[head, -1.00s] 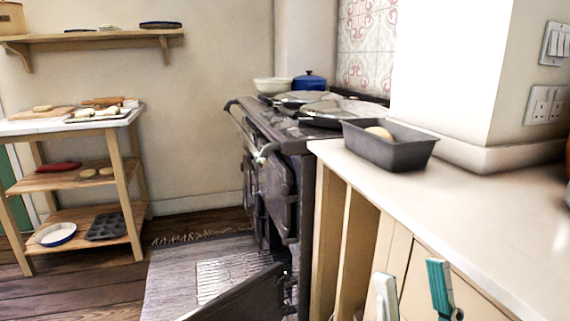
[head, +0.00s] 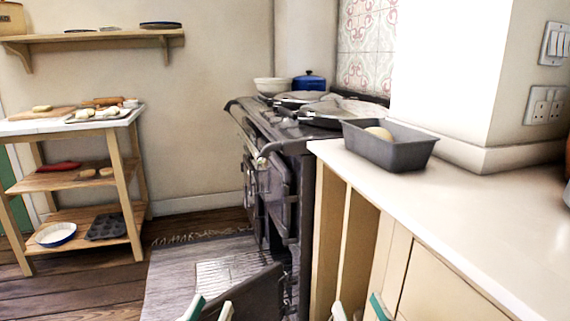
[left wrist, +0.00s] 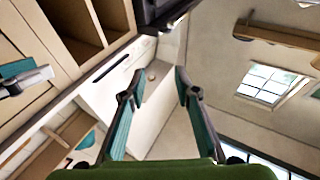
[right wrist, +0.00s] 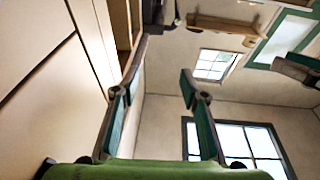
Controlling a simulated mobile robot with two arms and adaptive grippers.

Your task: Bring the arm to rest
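My left gripper (head: 208,309) shows at the bottom edge of the head view, in front of the open lower oven door. In the left wrist view its two teal-padded fingers (left wrist: 157,75) stand apart with nothing between them. My right gripper (head: 358,308) shows at the bottom edge of the head view, in front of the cream cabinet fronts. In the right wrist view its fingers (right wrist: 164,58) are also apart and empty. Both arms are mostly out of the head view.
The dark range cooker (head: 285,150) has a lower door (head: 258,290) standing open over the rug (head: 180,280). A loaf tin (head: 400,152) with dough stands on the white counter (head: 480,215). A wooden trolley (head: 122,175) stands left. Floor between trolley and cooker is clear.

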